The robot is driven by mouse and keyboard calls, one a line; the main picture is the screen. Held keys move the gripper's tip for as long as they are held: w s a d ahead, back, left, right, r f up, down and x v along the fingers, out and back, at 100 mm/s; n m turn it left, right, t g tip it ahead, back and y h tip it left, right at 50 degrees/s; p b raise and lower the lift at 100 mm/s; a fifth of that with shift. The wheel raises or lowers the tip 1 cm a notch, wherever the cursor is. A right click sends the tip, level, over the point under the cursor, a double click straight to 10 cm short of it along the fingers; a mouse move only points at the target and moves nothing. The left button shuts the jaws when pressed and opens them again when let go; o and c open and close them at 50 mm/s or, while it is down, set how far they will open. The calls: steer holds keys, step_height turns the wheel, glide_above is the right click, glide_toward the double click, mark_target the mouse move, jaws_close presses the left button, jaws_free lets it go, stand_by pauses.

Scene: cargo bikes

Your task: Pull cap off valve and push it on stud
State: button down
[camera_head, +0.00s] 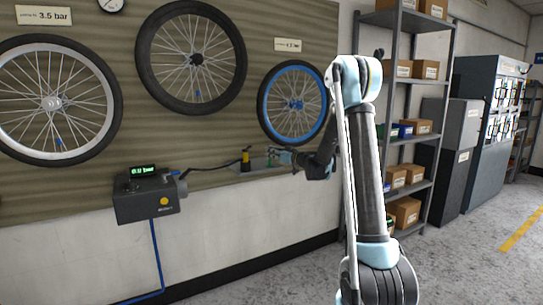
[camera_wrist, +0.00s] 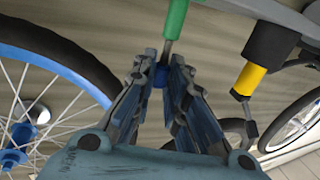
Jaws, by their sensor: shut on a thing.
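My gripper (camera_wrist: 163,72) is shut on a small blue cap (camera_wrist: 161,77), which sits between the fingertips in the wrist view and is partly hidden by them. A green post with a thin metal pin (camera_wrist: 175,18) stands just beyond the fingertips. The pin's end lines up with the cap; I cannot tell whether it is inside the cap or only meets it in the picture. In the head view my gripper (camera_head: 283,156) is at the small wall shelf (camera_head: 262,170), below the blue-rimmed wheel (camera_head: 292,103). No valve shows clearly on that wheel.
A yellow-and-black pump head (camera_head: 246,160) stands on the shelf close left of my gripper, with a hose to the grey pump box (camera_head: 147,199). Wheels with white (camera_head: 50,103) and black rims (camera_head: 191,59) hang on the wall. Shelving (camera_head: 402,110) stands right; the floor is clear.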

steer(key=shift+f, duration=0.25)
stand_by(0.4)
steer(key=c, duration=1.2)
jaws_free()
steer(key=shift+d, duration=0.1)
steer(key=v, duration=0.9)
steer(key=shift+s+d, duration=0.2)
steer(key=shift+d, duration=0.15)
stand_by(0.3)
